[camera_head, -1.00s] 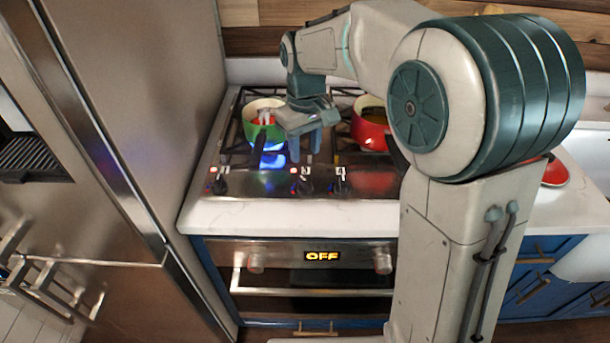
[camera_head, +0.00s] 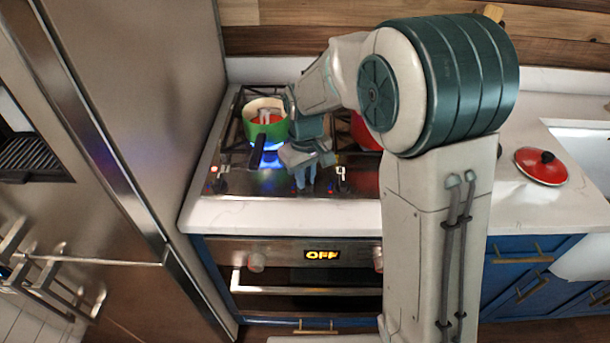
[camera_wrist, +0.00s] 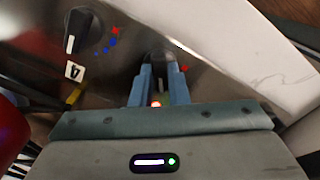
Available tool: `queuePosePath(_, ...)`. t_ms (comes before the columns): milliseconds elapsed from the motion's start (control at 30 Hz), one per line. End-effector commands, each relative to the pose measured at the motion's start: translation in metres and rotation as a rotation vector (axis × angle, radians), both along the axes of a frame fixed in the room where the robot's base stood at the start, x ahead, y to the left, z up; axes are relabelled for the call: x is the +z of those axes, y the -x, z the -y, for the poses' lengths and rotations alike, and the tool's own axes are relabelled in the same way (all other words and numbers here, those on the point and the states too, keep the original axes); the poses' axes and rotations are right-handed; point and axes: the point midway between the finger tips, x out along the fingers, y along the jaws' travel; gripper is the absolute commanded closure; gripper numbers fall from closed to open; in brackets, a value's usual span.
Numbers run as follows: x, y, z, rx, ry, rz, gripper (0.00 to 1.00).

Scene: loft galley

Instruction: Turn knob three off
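The stove's front panel holds a row of dark knobs. In the wrist view, the knob labelled 4 (camera_wrist: 83,30) is at the upper left. A second dark knob (camera_wrist: 159,58), its label hidden, sits between the tips of my gripper (camera_wrist: 158,72). By its place beside knob 4 it appears to be knob three. The blue fingers flank it closely; whether they press on it I cannot tell. In the head view my gripper (camera_head: 305,182) points down at the panel, just left of knob 4 (camera_head: 341,182). Blue flame glows beneath the green pot (camera_head: 275,131).
A red pot (camera_head: 366,133) on the stove is partly behind my arm. The green pot's dark handle (camera_head: 258,152) juts forward, left of my gripper. A red lid (camera_head: 541,167) lies on the right counter. The steel fridge (camera_head: 150,110) stands at left.

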Motion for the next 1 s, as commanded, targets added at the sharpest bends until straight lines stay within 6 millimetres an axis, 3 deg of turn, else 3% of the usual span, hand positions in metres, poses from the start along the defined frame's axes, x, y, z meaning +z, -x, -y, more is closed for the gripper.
queuePosePath(467,0.0002,-0.0001,-0.0003,-0.068,0.0,0.0,1.0)
queuePosePath(1000,0.0008,-0.0005,-0.0003,-0.449,-0.001,0.002,1.0)
